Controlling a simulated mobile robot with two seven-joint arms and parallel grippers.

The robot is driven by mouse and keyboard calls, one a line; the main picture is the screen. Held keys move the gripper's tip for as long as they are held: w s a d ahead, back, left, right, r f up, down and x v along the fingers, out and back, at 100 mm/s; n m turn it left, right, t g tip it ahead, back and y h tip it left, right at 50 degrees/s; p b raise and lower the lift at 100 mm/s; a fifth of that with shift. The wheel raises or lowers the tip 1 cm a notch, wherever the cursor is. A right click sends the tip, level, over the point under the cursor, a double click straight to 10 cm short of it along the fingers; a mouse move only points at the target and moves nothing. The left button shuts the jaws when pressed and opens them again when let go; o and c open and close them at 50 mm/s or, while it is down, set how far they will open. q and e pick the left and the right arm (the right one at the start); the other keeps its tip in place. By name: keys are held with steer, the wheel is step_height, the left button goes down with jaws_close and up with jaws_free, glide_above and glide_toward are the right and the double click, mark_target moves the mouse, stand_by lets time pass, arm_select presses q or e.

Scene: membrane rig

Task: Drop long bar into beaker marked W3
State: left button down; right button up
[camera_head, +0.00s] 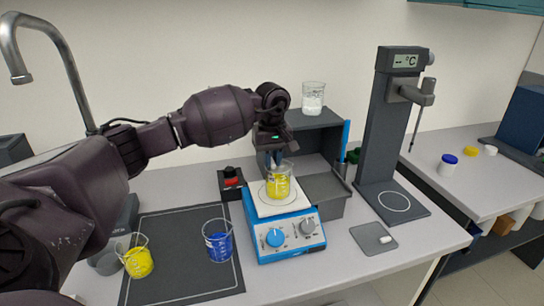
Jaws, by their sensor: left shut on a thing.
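My left gripper (274,162) points down at the mouth of a beaker of yellow liquid (279,184), which stands on a blue hotplate with a white top (284,233). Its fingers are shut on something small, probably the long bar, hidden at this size. A small white bar (386,240) lies on a grey pad at the right. Other beakers are one of yellow liquid (138,262), one of blue liquid (218,242) and one with white contents (313,100). I cannot read any W3 mark. My right gripper is not in view.
A dark stand with a temperature display (394,130) and probe rises at the right. A grey shelf unit (317,119) is behind the hotplate. A black box with a red switch (231,183) is left of it.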

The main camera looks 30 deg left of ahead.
mark_target(272, 161)
arm_select(q)
steer(key=c, duration=1.1)
jaws_free()
steer(key=shift+o, duration=0.5)
steer(key=shift+r, duration=0.4)
step_height(272, 161, up, 10)
steer(key=b, duration=0.1)
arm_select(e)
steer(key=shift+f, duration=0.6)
